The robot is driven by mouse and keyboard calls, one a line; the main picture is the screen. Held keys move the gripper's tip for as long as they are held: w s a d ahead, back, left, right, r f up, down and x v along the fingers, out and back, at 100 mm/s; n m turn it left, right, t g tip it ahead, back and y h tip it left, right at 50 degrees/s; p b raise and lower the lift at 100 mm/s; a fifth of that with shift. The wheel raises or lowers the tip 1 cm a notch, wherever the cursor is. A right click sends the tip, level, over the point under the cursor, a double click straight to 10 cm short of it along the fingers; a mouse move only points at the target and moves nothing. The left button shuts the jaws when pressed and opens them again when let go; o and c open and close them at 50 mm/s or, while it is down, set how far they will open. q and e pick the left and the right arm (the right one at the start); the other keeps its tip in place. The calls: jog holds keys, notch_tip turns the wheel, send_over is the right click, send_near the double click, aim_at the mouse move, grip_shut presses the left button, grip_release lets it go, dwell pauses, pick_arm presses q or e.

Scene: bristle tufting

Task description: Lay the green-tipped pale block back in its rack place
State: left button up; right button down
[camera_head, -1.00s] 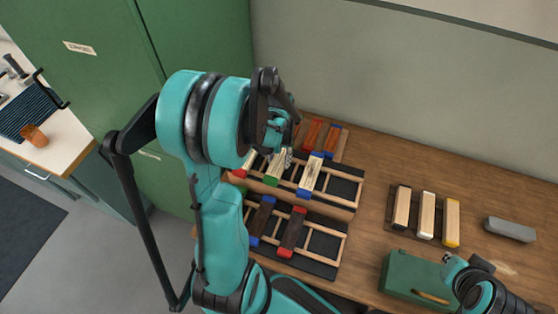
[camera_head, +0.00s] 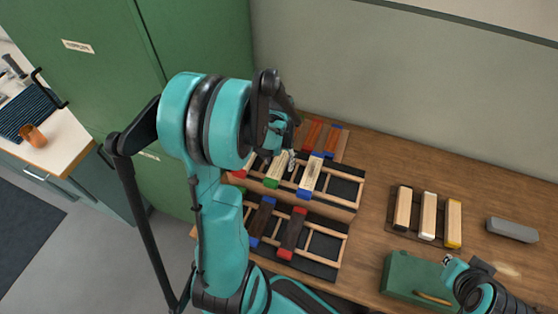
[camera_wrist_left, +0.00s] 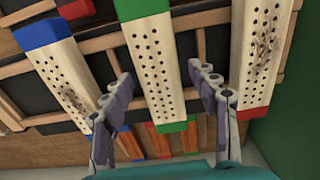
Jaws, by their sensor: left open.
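The green-tipped pale block (camera_head: 277,170) lies across the rails of the upper rack (camera_head: 345,187), between a red-tipped pale block and a blue-tipped pale block. In the left wrist view the green-tipped pale block (camera_wrist_left: 160,88) shows rows of dark holes and green at both ends. My left gripper (camera_wrist_left: 160,78) is open, with one finger on each side of this block and visible gaps between. In the head view my left gripper (camera_head: 284,150) is over the rack, partly hidden by its own arm. My right gripper (camera_head: 466,270) is at the lower right, its jaws unclear.
The blue-tipped pale block (camera_head: 310,174) and red-tipped pale block (camera_wrist_left: 263,55) are close neighbours. A lower rack (camera_head: 325,248) holds dark blocks. Reddish blocks (camera_head: 313,131) lie behind. A green box (camera_head: 405,275), a tray of pale blocks (camera_head: 416,238) and a grey bar (camera_head: 511,230) are to the right.

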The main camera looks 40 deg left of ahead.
aim_at(279, 163)
pick_arm(q)
jog(key=shift+r+p, duration=0.6)
notch_tip(279, 163, up, 12)
jog(key=p, duration=0.3)
jog(key=s+d+r+m+t, duration=0.1)
jog(key=s+d+r+t, duration=0.2)
jog(key=d, duration=0.5)
jog(key=s+d+r+m+t, duration=0.2)
jog(key=s+d+r+t, duration=0.1)
jog(key=d, duration=0.6)
jog(key=shift+m+t, duration=0.3)
jog(key=shift+t, duration=0.3)
notch_tip(279, 163, down, 9)
jog(key=b, duration=0.8)
jog(key=shift+b, duration=0.35)
jog(key=shift+r, duration=0.1)
